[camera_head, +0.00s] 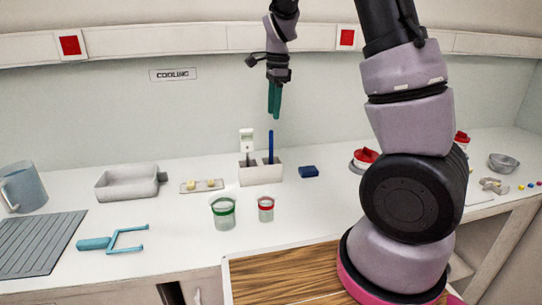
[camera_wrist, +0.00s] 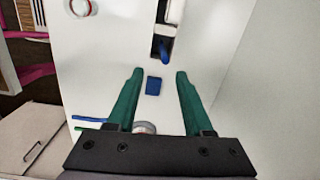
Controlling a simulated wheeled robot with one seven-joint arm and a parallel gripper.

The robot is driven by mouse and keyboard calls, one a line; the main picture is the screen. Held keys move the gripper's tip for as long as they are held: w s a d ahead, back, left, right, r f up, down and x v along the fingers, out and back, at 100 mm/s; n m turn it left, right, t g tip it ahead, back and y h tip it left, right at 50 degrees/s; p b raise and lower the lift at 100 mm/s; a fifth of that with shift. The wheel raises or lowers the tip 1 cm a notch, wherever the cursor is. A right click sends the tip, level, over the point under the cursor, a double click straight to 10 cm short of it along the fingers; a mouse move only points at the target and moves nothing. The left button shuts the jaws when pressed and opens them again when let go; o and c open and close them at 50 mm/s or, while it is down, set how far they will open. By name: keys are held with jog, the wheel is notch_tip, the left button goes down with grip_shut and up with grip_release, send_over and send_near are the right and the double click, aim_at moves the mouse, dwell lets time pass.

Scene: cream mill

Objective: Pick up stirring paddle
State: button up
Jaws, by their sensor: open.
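A blue upright stick, which looks like the stirring paddle (camera_head: 270,147), stands in the right compartment of a white holder (camera_head: 262,176). Its lower end is hidden inside. In the wrist view the blue paddle (camera_wrist: 166,50) is seen at the top, by the dark openings of the holder. My gripper (camera_head: 274,117) has green fingers pointing down and hangs above the paddle, apart from it. In the wrist view my gripper (camera_wrist: 157,72) is open with nothing held. The paddle lies beyond the fingertips.
A white thermometer-like device (camera_head: 246,140) shares the holder. A blue block (camera_head: 308,172) lies to the right. A grey tray (camera_head: 128,182) and a teal forked tool (camera_head: 112,241) are left. The wall is close behind.

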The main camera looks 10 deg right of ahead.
jog(key=shift+w+a+f+m+h, duration=0.2)
jog(key=shift+w+f, duration=0.15)
jog(key=shift+f, duration=0.2)
jog(key=shift+w+a+f+m+h, duration=0.1)
jog(key=shift+w+a+f+m, duration=0.1)
jog(key=shift+w+f, duration=0.25)
send_over(271, 145)
jog(key=w, duration=0.1)
notch_tip(271, 145, down, 6)
jog(key=shift+r, duration=0.2)
notch_tip(271, 145, down, 6)
jog(key=shift+s+d+r, duration=0.1)
jog(key=shift+s+r, duration=0.05)
jog(key=shift+r, duration=0.05)
grip_shut()
